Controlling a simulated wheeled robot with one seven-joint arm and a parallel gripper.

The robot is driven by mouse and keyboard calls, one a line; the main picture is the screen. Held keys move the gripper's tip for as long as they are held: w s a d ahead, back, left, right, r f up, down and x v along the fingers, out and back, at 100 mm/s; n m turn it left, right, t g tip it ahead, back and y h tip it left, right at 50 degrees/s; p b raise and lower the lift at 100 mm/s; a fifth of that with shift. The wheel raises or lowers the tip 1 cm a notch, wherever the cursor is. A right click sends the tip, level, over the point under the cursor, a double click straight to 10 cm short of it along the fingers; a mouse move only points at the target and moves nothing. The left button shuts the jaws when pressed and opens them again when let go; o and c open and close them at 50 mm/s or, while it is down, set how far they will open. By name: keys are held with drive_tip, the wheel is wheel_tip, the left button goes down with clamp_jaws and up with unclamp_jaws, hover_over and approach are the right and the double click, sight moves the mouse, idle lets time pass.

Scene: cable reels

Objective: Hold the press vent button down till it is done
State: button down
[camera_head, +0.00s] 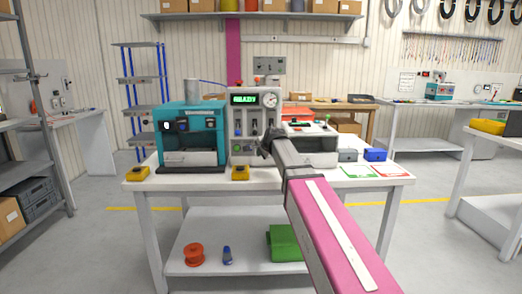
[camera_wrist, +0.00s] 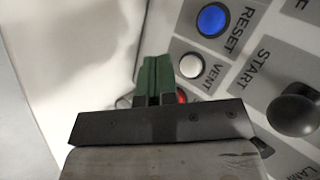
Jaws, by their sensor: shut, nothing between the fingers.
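The control panel (camera_head: 238,124) stands on the white table, with a lit green display (camera_head: 245,99) that reads READY. In the wrist view the white vent button (camera_wrist: 190,66) sits on the panel (camera_wrist: 245,20) beside its VENT label, fully visible. My gripper (camera_wrist: 156,62) has its green fingers shut together with nothing between them. Their tips show just left of the vent button in the picture, with a small gap to it; their distance from the panel face is unclear. In the head view my gripper (camera_head: 266,140) is in front of the panel and hides part of its lower right.
The blue reset button (camera_wrist: 212,19) is above the vent button. A red button (camera_wrist: 181,97) is partly hidden behind my gripper, and a black knob (camera_wrist: 294,109) sticks out at right. A teal machine (camera_head: 192,120) stands left of the panel; a yellow box (camera_head: 240,173) sits in front.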

drive_tip(key=shift+w, duration=1.45)
drive_tip(key=shift+w, duration=0.2)
idle(0.8)
drive_tip(key=shift+w, duration=0.25)
drive_tip(key=shift+w, duration=0.45)
idle(0.7)
drive_tip(key=shift+s, duration=0.1)
idle(2.6)
drive_tip(key=shift+s, duration=0.8)
drive_tip(key=shift+s, duration=0.1)
drive_tip(key=shift+s, duration=2.4)
